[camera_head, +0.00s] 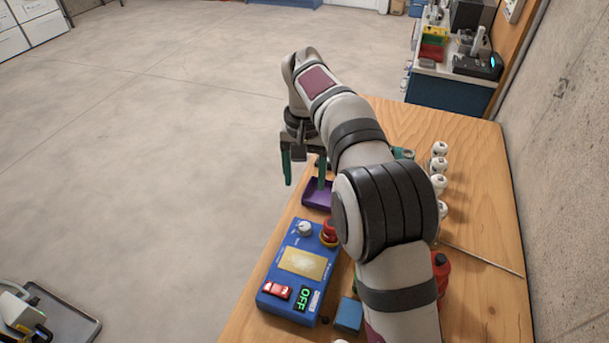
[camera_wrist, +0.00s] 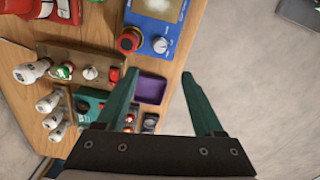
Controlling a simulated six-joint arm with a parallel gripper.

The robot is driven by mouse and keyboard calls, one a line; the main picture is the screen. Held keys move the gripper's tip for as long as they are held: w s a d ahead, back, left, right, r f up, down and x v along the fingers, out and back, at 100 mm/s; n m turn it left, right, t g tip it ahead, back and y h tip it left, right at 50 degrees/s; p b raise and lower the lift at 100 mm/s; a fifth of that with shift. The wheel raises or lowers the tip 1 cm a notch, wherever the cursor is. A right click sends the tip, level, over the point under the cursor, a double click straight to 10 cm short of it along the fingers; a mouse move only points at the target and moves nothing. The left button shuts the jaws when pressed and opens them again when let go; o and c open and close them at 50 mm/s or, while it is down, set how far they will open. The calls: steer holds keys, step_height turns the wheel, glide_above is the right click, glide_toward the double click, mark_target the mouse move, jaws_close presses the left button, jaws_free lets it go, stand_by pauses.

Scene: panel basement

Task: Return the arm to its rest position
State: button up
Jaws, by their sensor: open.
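My arm reaches out over the wooden table (camera_head: 490,290) from the bottom of the head view, with its elbow raised. My gripper (camera_head: 304,180) hangs near the table's left edge, its green fingers spread apart with nothing between them. In the wrist view my gripper (camera_wrist: 165,90) also shows open and empty. A purple tray (camera_head: 316,194) sits on the table close to the fingers, and it also shows in the wrist view (camera_wrist: 151,90) beside the left finger. Part of the table is hidden behind my arm.
A blue control box (camera_head: 272,290) with a red button (camera_head: 329,228) and an OFF display stands left of my arm. A wall (camera_head: 570,150) bounds the right. Open floor lies left.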

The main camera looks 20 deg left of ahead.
stand_by(0.3)
steer(key=s+d+r+m+y, duration=0.1)
steer(key=s+d+r+m, duration=0.15)
steer(key=s+d, duration=0.55)
steer(key=s+d+r+m, duration=0.2)
steer(key=s+d+r, duration=0.3)
steer(key=d, duration=0.5)
steer(key=s+d+f+m, duration=0.1)
steer(key=s+d+f, duration=0.1)
steer(key=s, duration=0.6)
steer(key=s+d+f+m, duration=0.2)
steer(key=s+f, duration=0.3)
steer(key=s, duration=0.4)
steer(key=shift+d+y, duration=0.4)
steer(key=shift+d, duration=0.45)
